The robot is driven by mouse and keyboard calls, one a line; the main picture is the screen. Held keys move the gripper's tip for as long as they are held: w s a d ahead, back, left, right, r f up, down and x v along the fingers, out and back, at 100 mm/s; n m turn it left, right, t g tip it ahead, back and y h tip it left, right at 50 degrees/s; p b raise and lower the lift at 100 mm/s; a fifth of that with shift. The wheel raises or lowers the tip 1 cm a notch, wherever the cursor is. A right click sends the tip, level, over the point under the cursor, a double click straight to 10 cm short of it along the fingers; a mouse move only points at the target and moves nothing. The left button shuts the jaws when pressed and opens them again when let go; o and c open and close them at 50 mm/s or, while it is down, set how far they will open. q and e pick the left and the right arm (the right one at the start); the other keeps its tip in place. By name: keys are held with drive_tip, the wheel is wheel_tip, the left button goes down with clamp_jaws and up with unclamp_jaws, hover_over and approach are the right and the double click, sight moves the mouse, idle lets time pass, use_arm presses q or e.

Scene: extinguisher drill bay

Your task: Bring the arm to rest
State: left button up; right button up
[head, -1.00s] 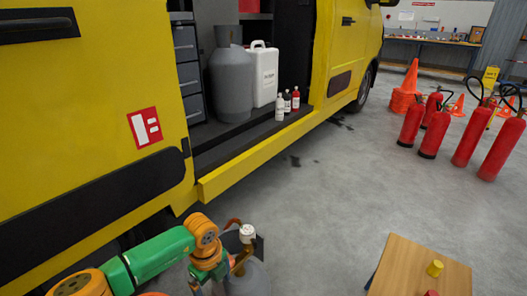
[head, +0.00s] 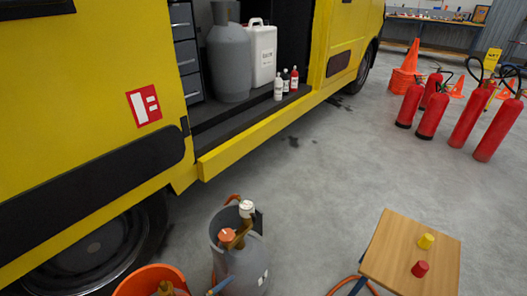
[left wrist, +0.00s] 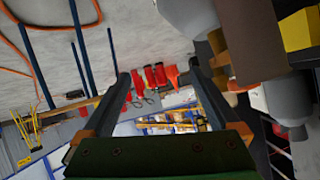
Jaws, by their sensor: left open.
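My left gripper (left wrist: 154,68) shows in the left wrist view with its two dark fingers wide apart and nothing between them. Its arm is out of the head view. My right gripper is in neither view. Beyond the left fingers, several red extinguishers (left wrist: 155,74) appear far off, and the wrist picture is strongly turned from level.
A grey cylinder (head: 240,262) stands beside an orange bucket (head: 150,280) in front of the yellow van (head: 80,70). A small wooden table (head: 392,252) carries a yellow cap (head: 426,241) and a red cap (head: 419,268). Extinguishers (head: 470,112) stand at the right. The middle floor is clear.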

use_arm(q)
drive_tip(key=s+a+f+n+g+y, duration=0.3)
drive_tip(key=s+a+f+n+y, duration=0.15)
drive_tip(key=s+a+f, duration=0.5)
drive_tip(key=s+a+f+n+g+y, duration=0.1)
drive_tip(key=s+a+f+g, duration=0.15)
drive_tip(key=s, duration=0.75)
drive_tip(key=s+a+f+n+g+y, duration=0.1)
drive_tip(key=s+f+n+g+y, duration=0.2)
drive_tip(key=s, duration=0.7)
drive_tip(key=s+d+r+m+h+p, duration=0.1)
drive_tip(key=s+r+p, duration=0.2)
drive_tip(key=r+p, duration=1.9)
drive_tip(key=shift+d+g+h+p, duration=0.2)
drive_tip(key=shift+g+h+p, duration=0.15)
drive_tip(key=shift+p, duration=0.25)
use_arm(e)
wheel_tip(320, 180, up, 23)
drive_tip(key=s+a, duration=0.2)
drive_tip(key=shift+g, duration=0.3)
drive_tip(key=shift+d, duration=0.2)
